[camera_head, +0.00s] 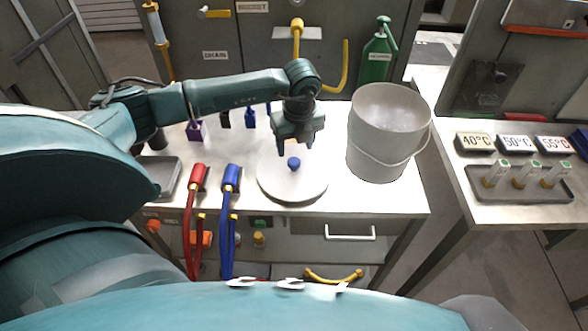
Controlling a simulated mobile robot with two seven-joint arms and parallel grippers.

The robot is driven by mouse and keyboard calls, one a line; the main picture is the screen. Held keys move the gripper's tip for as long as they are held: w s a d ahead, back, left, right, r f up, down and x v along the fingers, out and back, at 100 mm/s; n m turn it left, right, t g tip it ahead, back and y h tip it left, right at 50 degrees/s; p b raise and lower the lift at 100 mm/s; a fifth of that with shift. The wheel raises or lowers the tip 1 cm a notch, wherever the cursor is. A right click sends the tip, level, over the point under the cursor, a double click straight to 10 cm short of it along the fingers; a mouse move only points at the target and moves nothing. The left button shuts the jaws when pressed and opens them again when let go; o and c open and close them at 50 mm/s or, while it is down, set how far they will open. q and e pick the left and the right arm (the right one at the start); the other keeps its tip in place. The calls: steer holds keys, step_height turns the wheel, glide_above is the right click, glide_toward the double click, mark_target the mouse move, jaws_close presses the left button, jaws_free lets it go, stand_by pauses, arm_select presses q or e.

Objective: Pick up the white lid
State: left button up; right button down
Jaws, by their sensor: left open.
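The white lid (310,182) is a round disc with a blue knob (294,164) at its middle. It lies flat on the white bench top, left of the white bucket. My left gripper (296,144) is open and points down just above the blue knob. A small gap shows between the fingertips and the knob, though depth is hard to judge. My right gripper is not in view.
The white bucket (385,135) stands close to the lid's right. Red (199,178) and blue (231,179) hoses lie at the bench front, left of the lid. A grey tray (166,176) and a green bottle (375,62) are nearby. A side table (480,211) holds temperature signs.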

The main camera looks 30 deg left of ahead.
mark_target(294, 161)
arm_select(q)
steer(key=f, duration=0.4)
steer(key=shift+s+f, duration=0.2)
steer(key=shift+s, duration=0.1)
steer(key=shift+c, duration=0.3)
jaws_close()
